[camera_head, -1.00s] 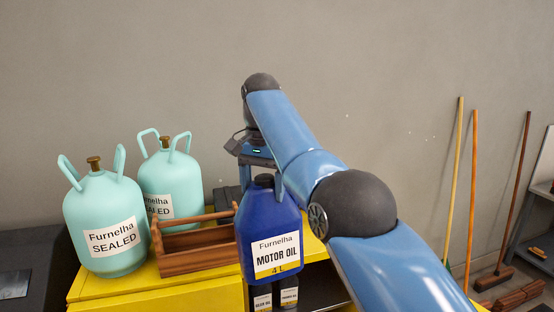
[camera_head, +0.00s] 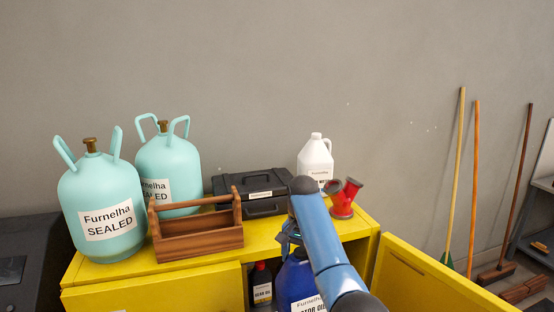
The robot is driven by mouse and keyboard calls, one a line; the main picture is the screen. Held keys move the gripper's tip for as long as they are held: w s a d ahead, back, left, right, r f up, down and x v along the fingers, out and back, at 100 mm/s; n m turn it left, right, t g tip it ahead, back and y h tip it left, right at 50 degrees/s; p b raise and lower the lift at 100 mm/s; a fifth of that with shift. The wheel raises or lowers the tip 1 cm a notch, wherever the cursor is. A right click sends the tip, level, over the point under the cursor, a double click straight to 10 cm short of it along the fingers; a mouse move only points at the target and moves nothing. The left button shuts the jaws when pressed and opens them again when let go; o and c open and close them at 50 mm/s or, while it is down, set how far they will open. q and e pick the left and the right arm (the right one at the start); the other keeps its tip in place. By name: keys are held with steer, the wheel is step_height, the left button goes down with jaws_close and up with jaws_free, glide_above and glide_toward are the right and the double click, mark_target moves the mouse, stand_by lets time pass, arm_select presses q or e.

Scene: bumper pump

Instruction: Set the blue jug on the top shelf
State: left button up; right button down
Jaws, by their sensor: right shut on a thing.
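The blue jug (camera_head: 288,283), with a white motor oil label, is at the lower middle, in front of the yellow cabinet's open section. My right gripper (camera_head: 289,240) is shut on it at the top, and my blue right arm hides part of the jug and its label. The jug's lower end is cut off by the frame edge. The yellow cabinet (camera_head: 226,254) has a flat top and an open compartment below. Whether the jug touches anything inside cannot be told. My left gripper does not show.
On the cabinet top stand two mint gas cylinders (camera_head: 99,208), a wooden tool carrier (camera_head: 199,243), a black case (camera_head: 240,181), a white jug (camera_head: 315,160) and a red object (camera_head: 343,202). A dark red bottle (camera_head: 261,285) stands inside. A yellow door (camera_head: 420,276) is open at right.

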mark_target(317, 297)
steer(key=s+d+f, duration=0.1)
steer(key=f, duration=0.3)
steer(key=s+d+f+b, duration=0.1)
steer(key=d+f, duration=0.1)
steer(key=f, duration=0.2)
steer(key=d+f+b, duration=0.1)
steer(key=d+f, duration=0.1)
steer(key=f, duration=0.2)
steer(key=shift+s+d+f, duration=0.1)
steer(key=shift+s+f, duration=0.25)
steer(key=shift+s, duration=0.05)
steer(key=s+d+f+n+b, duration=0.3)
steer(key=s+d+f+n, duration=0.2)
steer(key=s+f, duration=0.3)
steer(key=s+d+f+n+b, duration=0.3)
steer(key=s+d+f+n, duration=0.2)
steer(key=f, duration=0.8)
steer(key=s, duration=0.3)
steer(key=shift+s+f+n, duration=0.3)
steer(key=shift+f+n, duration=0.1)
